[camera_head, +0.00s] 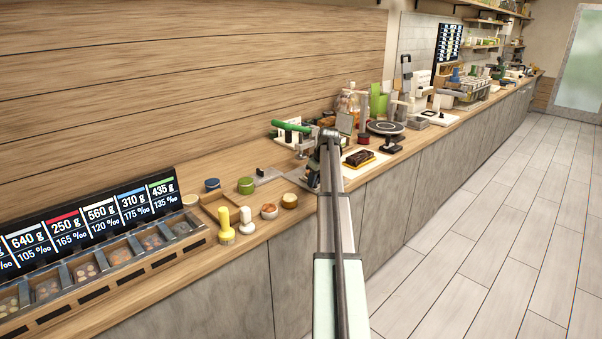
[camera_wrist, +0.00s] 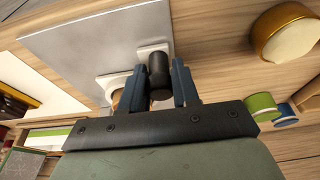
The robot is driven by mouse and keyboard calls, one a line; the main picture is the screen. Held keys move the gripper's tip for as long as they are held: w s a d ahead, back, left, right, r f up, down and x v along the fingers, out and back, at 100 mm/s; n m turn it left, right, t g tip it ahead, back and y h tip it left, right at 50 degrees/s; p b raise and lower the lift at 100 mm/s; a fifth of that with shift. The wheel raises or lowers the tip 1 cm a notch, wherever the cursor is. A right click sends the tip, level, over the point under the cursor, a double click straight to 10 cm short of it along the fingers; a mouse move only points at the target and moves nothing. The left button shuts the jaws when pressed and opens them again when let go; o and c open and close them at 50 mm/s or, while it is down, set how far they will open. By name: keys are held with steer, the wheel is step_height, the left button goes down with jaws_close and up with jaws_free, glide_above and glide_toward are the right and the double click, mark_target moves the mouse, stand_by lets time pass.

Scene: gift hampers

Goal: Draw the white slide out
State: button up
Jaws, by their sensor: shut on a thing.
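In the wrist view, my gripper (camera_wrist: 158,88) has its two blue fingers closed on either side of a short black knob (camera_wrist: 158,70). A small white slide (camera_wrist: 112,84) shows beside and behind the fingers, next to the edge of a flat grey plate (camera_wrist: 95,42). The fingers hide part of the white slide, and I cannot tell how far it is drawn out. In the head view, my gripper (camera_head: 314,172) is low over the counter and largely hidden by my arm; the slide cannot be made out there.
A round wooden-rimmed pot (camera_wrist: 270,42) stands right of the plate in the wrist view. Green-lidded (camera_head: 245,186) and blue-lidded (camera_head: 212,185) jars, and a yellow brush (camera_head: 226,228), stand left along the counter. A dark bar (camera_head: 360,158) lies to the right.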

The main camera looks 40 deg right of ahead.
steer(key=shift+s+a, duration=0.1)
steer(key=shift+s, duration=1.55)
steer(key=o, duration=0.8)
step_height(320, 180, up, 7)
steer(key=shift+r, duration=0.1)
steer(key=v, duration=1.3)
steer(key=shift+s+r, duration=0.15)
steer(key=shift+r, duration=0.2)
